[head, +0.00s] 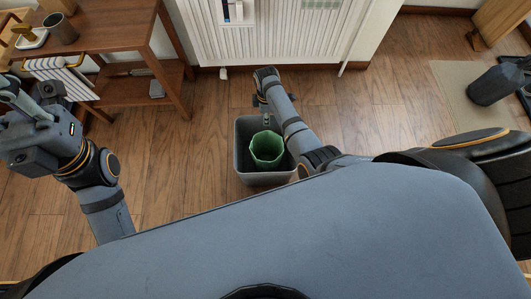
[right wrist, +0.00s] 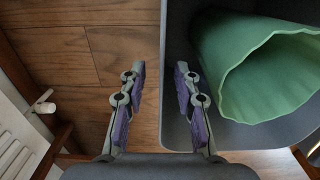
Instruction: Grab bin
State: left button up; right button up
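A grey bin (head: 264,179) stands on the wooden floor in front of the radiator, with a green ribbed container (head: 267,148) inside it. The right wrist view shows the bin (right wrist: 235,136) at the right, with the green container (right wrist: 245,62) tilted inside. My right gripper (right wrist: 158,75) is open at the bin's side wall. One finger is outside the wall over the floor, the other on the inner side, with gaps around the wall. My left gripper (head: 18,100) is at the left edge, away from the bin; its fingertips are partly cut off.
A wooden shelf table (head: 115,32) with a mug (head: 60,28) and a striped cloth (head: 62,78) stands at the left. A white radiator (head: 265,42) is behind the bin. A dark cylinder (head: 495,86) lies on a mat at the right. Floor around the bin is clear.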

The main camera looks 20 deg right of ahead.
jog(key=f+b, duration=0.4)
jog(key=f, duration=0.1)
jog(key=shift+a+f+b, duration=0.2)
jog(key=shift+a+b, duration=0.15)
jog(key=shift+r, duration=0.1)
jog(key=shift+c, duration=0.4)
grip_shut()
